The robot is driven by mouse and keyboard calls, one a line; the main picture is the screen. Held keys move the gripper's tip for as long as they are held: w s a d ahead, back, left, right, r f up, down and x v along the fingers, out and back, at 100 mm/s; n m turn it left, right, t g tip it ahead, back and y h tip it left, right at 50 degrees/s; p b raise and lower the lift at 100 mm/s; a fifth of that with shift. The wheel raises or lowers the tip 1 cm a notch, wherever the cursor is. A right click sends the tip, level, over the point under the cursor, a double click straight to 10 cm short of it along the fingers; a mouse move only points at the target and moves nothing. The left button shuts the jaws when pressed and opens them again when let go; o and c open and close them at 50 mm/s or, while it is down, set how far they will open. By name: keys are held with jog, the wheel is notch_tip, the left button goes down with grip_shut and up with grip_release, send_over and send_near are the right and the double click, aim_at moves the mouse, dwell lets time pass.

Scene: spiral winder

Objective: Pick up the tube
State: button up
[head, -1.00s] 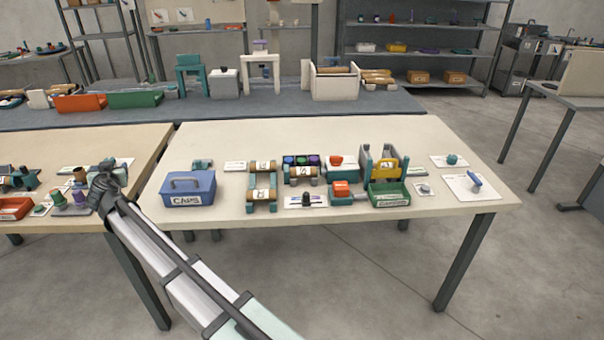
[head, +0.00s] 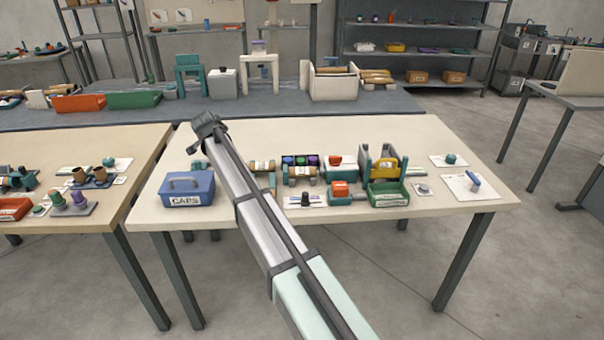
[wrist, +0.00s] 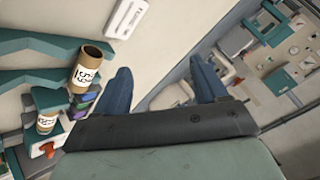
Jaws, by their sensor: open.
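Brown cardboard tubes with white lettered labels lie on teal supports on the middle table. One tube (head: 262,166) shows beside my arm in the head view, and another tube (head: 303,171) lies just right of it. The wrist view shows a tube (wrist: 91,66) left of my fingers and a second tube (wrist: 47,122) lower left. I cannot tell which one the task means. My gripper (wrist: 163,82) is open, with nothing between its blue fingers, and is apart from the tubes. In the head view my gripper's dark end (head: 206,126) is over the table's back left; its fingertips are unclear.
A blue CAPS box (head: 187,188) stands at the table's left front. The table's back strip (head: 330,130) is clear.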

jog(key=w+d+f+m+g, duration=0.2)
jog(key=d+m+g, duration=0.35)
jog(key=d, duration=1.45)
jog(key=m+g+y, duration=0.4)
jog(key=y, duration=0.1)
send_near(305, 168)
jog(key=shift+h, duration=0.3)
jog(key=x, duration=1)
jog(key=shift+w+a, duration=0.1)
jog(key=shift+a, duration=0.2)
jog(key=shift+c, duration=0.5)
jog(key=c, duration=1)
